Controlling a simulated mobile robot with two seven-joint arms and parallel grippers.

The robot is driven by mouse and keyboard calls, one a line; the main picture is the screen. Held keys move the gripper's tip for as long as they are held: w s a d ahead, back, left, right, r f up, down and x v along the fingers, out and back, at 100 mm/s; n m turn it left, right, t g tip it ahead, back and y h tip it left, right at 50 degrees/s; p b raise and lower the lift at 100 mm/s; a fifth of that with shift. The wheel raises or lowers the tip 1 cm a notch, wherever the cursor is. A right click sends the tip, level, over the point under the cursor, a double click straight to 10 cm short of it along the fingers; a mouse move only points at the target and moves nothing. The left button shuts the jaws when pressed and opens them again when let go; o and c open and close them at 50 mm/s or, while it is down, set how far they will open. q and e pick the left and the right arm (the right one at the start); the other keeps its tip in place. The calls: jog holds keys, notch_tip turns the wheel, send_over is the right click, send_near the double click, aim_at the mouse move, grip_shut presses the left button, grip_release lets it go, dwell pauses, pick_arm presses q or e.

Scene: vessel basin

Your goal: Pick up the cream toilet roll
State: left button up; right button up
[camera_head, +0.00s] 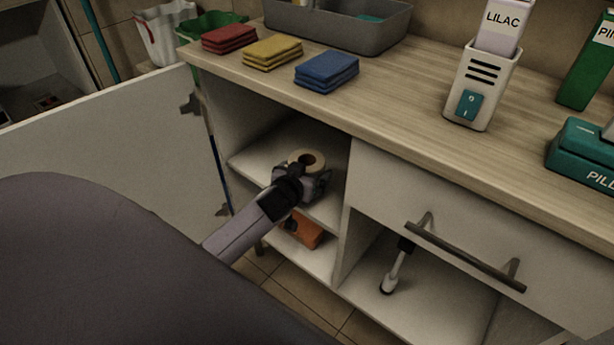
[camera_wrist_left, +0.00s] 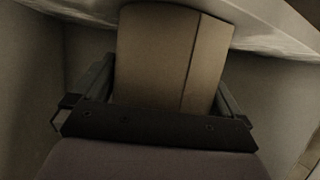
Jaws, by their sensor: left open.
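The cream toilet roll (camera_head: 307,158) stands on the upper shelf of the open cabinet; its round top with a hole shows in the head view. In the left wrist view the roll (camera_wrist_left: 165,60) fills the space between the two fingers. My left gripper (camera_head: 312,178) is at the roll, with its fingers on either side of it. The left gripper also shows in the left wrist view (camera_wrist_left: 160,90), open around the roll. Whether the fingers touch the roll is hard to tell. My right gripper is not in view.
The shelf (camera_head: 250,160) sits under a wooden counter (camera_head: 400,110) with red, yellow and blue cloths. An orange item (camera_head: 304,229) lies on the shelf below. A cabinet door (camera_head: 110,150) stands open at left. A drawer handle (camera_head: 465,258) sticks out at right.

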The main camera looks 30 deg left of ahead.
pick_arm(q)
jog(key=c, duration=0.7)
jog(key=shift+r, duration=0.1)
